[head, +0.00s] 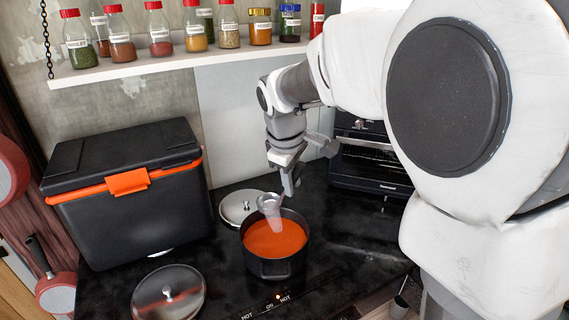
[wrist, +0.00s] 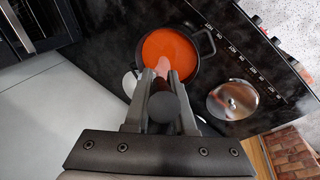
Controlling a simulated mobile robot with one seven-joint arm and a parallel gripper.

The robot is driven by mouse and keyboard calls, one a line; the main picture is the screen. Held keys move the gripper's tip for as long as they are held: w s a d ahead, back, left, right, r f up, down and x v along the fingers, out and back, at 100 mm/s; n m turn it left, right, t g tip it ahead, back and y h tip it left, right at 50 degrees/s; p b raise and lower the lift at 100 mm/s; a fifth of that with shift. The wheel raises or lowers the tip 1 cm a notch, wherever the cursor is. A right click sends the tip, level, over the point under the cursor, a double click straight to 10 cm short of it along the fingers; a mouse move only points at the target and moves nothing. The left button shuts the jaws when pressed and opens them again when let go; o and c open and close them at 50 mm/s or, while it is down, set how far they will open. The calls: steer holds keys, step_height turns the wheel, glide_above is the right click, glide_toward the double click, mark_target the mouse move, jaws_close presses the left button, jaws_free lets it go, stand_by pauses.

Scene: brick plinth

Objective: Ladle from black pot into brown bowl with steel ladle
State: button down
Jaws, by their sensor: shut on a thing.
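The black pot (head: 268,268) stands on the dark stove top, filled with orange-red soup (head: 275,238); it also shows in the wrist view (wrist: 199,70). My gripper (head: 290,185) is above the pot's back rim, fingers pointing down. In the wrist view my gripper (wrist: 160,80) is shut on the ladle, whose dark round handle end (wrist: 167,107) shows between the fingers. The ladle's pale, shiny cup (head: 270,206) is at the back of the pot, over or touching the soup; I cannot tell which. No brown bowl is in view.
A black cooler box (head: 130,200) with an orange latch stands left. A black oven (head: 370,165) stands back right. Spice jars line a shelf (head: 180,66) above.

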steer(key=shift+w+a+g+p, duration=0.2)
steer(key=shift+w+g+p, duration=0.15)
steer(key=shift+p, duration=0.5)
steer(key=w+p, duration=0.1)
steer(key=w+a+f+g+p, duration=0.1)
steer(key=p, duration=0.1)
steer(key=w+f+g+h+p, duration=0.1)
steer(key=p, duration=0.1)
steer(key=shift+w+a, duration=0.15)
steer(key=shift+w, duration=0.05)
steer(key=s+d+f+t+b, duration=0.2)
steer(key=s+f+t+b, duration=0.15)
steer(key=f+b, duration=0.6)
steer(key=shift+g+y, duration=0.4)
steer(key=shift+y, duration=0.1)
steer(key=shift+w+d+r+p+v, duration=0.15)
steer(key=shift+w+p+v, duration=0.25)
steer(key=shift+p+v, duration=1.3)
steer(key=shift+w+d+r+p+v, duration=0.15)
steer(key=shift+w+p+v, duration=0.25)
steer(key=shift+p+v, duration=1.3)
steer(key=shift+w+d+r+p+v, duration=0.15)
steer(key=shift+w+p+v, duration=0.25)
steer(key=shift+p+v, duration=1.3)
steer(key=shift+s+r+b, duration=0.15)
steer(key=shift+r+b, duration=0.4)
